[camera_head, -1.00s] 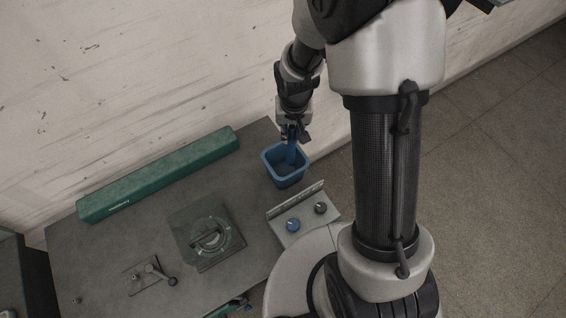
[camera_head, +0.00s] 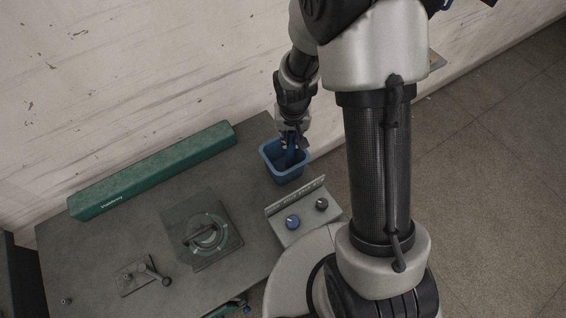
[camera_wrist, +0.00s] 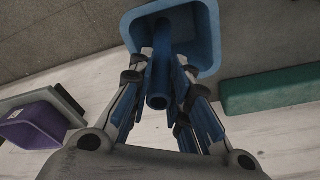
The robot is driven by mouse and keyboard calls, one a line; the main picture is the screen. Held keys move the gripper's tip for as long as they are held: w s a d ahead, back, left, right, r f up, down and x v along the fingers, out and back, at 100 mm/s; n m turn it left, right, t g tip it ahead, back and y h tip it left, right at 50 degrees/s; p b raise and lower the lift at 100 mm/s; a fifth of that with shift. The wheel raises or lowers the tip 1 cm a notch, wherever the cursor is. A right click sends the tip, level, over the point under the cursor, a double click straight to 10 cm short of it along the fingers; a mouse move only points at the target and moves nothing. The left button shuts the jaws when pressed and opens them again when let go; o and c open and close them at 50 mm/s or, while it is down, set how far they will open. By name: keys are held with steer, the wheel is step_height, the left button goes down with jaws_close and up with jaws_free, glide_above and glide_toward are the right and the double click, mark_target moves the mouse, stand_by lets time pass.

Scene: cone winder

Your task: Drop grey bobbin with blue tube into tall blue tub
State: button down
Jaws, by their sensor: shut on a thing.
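The tall blue tub (camera_head: 284,174) stands open on the dark table near its back right edge. In the wrist view, the tub (camera_wrist: 207,32) opens at the top of the picture. My gripper (camera_head: 289,150) points down over the tub's mouth, with its tips at or just inside the rim. In the wrist view, my gripper (camera_wrist: 160,62) is shut on the bobbin's blue tube (camera_wrist: 159,85), which lies between the fingers. The tube's far end points into the tub. I cannot make out the bobbin's grey part.
A long green bar (camera_head: 155,170) lies along the table's back edge. A square plate with a dial (camera_head: 205,238) and a small lever (camera_head: 145,275) sit left of the tub. A grey box with two knobs (camera_head: 297,222) stands in front. The wrist view shows a purple container (camera_wrist: 35,122).

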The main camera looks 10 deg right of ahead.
steer(key=c, duration=1.4)
jaws_free()
steer(key=r, duration=0.4)
steer(key=s+r, duration=0.1)
steer(key=r, duration=0.7)
steer(key=shift+s+a, duration=0.2)
steer(key=shift+s, duration=0.2)
steer(key=shift+f, duration=0.1)
